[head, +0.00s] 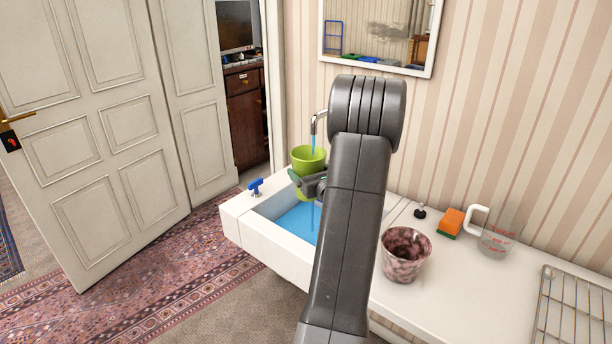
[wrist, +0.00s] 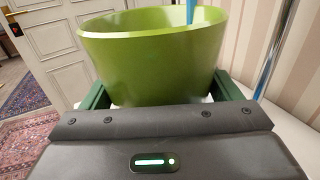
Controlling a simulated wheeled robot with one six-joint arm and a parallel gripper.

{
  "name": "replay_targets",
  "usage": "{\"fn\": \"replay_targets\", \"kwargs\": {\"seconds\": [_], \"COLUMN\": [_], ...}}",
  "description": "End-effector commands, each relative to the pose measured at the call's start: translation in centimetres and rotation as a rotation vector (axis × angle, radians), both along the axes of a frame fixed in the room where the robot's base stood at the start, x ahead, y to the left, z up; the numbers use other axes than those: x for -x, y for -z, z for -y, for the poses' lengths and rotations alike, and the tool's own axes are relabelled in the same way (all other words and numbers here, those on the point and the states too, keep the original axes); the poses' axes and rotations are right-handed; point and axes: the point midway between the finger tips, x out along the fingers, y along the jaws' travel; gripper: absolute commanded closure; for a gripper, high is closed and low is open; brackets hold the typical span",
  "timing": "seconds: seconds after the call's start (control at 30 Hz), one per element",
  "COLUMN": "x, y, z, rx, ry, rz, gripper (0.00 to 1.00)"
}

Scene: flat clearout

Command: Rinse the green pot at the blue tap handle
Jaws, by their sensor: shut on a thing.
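The green pot (head: 307,158) is upright above the sink, under the metal spout (head: 319,122). A blue stream of water runs from the spout into the pot. My gripper (head: 303,181) is shut on the pot, and my arm hides part of it in the head view. In the wrist view the pot (wrist: 155,55) sits between the green fingers, with the blue stream at its far rim. The blue tap handle (head: 255,187) stands on the left edge of the white sink (head: 240,207). Blue water lies in the basin.
A marbled pot (head: 405,256), an orange sponge (head: 450,222), a clear measuring jug (head: 497,240) and a wire rack (head: 575,310) stand on the counter to the right. A small black item (head: 420,212) is near the wall. A white door (head: 90,110) stands at the left.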

Motion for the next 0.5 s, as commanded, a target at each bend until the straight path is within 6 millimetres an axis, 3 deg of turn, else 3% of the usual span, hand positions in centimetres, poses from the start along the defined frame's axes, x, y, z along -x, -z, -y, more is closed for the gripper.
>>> {"fn": "replay_targets", "kwargs": {"seconds": [0.5], "x": [3.7], "y": [0.0], "z": [1.6], "rx": [-0.001], "ry": [0.001], "rz": [0.003], "gripper": [0.55]}}
